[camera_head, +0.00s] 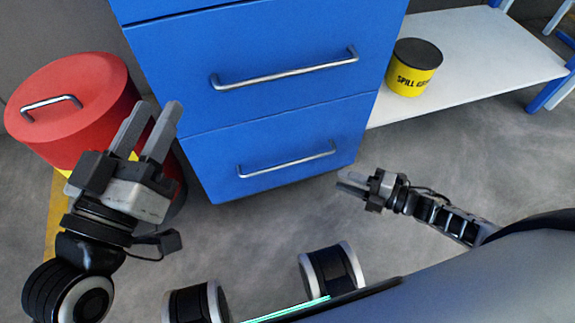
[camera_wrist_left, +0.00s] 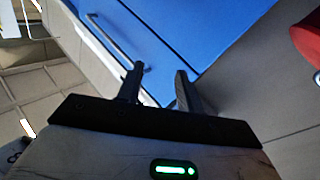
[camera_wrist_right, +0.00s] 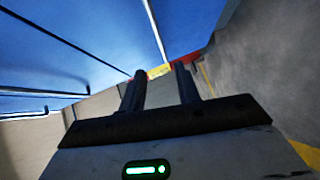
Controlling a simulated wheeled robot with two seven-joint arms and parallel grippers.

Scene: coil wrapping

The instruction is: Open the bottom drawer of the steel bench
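The blue drawer unit of the bench stands ahead of me. Its bottom drawer (camera_head: 305,130) looks shut, with its front in line with the drawer above. A silver bar handle (camera_head: 287,160) runs across it, and the upper drawer has a similar handle (camera_head: 285,78). My left gripper (camera_head: 157,112) is open and empty, left of the drawer fronts and in front of the red bin in the head view. My right gripper (camera_head: 346,183) is to the right of and below the bottom handle, apart from it. Its fingers (camera_wrist_right: 160,82) are parted and empty in the right wrist view.
A red bin (camera_head: 85,88) with a handled lid stands left of the drawers. A yellow and black spill can (camera_head: 414,75) sits on a white shelf (camera_head: 490,55) to the right. The grey floor (camera_head: 400,150) in front of the drawers looks clear.

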